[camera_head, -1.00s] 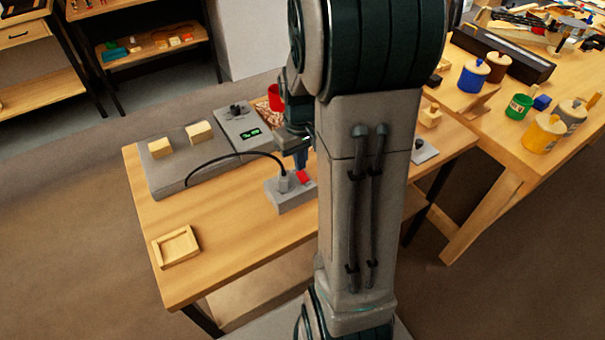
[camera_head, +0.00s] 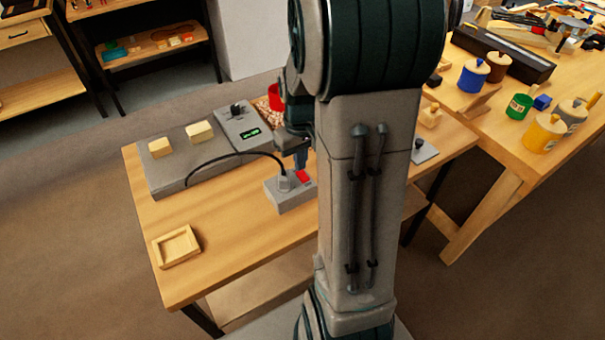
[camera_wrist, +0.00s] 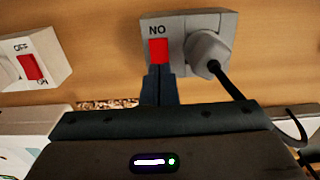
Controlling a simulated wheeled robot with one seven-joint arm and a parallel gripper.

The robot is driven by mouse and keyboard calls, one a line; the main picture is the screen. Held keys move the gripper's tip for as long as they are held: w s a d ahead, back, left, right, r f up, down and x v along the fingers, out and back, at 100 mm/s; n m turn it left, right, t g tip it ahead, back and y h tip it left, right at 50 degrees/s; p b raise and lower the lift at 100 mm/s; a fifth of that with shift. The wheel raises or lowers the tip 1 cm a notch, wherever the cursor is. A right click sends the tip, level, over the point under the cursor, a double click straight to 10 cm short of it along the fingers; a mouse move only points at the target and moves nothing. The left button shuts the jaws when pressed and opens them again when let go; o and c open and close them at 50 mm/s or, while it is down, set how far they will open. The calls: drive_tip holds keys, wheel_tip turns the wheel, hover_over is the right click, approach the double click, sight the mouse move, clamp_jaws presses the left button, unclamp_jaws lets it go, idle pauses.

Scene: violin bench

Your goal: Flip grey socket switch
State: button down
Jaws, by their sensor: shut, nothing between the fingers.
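The grey socket (camera_head: 290,195) lies on the near wooden bench with a grey plug and black cord in it. Its red switch (camera_head: 303,177) shows on top, beside the plug. In the wrist view the socket (camera_wrist: 231,44) has the red switch (camera_wrist: 158,50) under letters that read "NO" from this side, with the plug (camera_wrist: 207,55) to its right. My gripper (camera_wrist: 159,73) is shut and empty, its tips at the lower edge of the switch. I cannot tell whether they touch. In the head view my gripper (camera_head: 300,163) is just behind the socket.
A white box with another red switch (camera_wrist: 33,67), marked OFF, shows left in the wrist view. A grey plate (camera_head: 170,178) with two wooden blocks and a control box (camera_head: 240,125) with a green display stand behind the socket. A wooden tray (camera_head: 177,247) lies front left.

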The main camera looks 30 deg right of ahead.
sight(300, 173)
drive_tip(key=shift+f+b, duration=0.6)
drive_tip(key=shift+f, duration=0.25)
drive_tip(key=shift+r, duration=0.15)
drive_tip(key=shift+r+p, duration=2.8)
drive_tip(key=shift+r, duration=0.65)
drive_tip(key=shift+a, duration=0.1)
drive_tip(key=s+a+r+t, duration=0.3)
drive_tip(key=s+a+r, duration=0.5)
drive_tip(key=s+a, duration=0.4)
drive_tip(key=shift+s+r, duration=0.15)
drive_tip(key=shift+r, duration=0.25)
drive_tip(key=shift+m, duration=0.3)
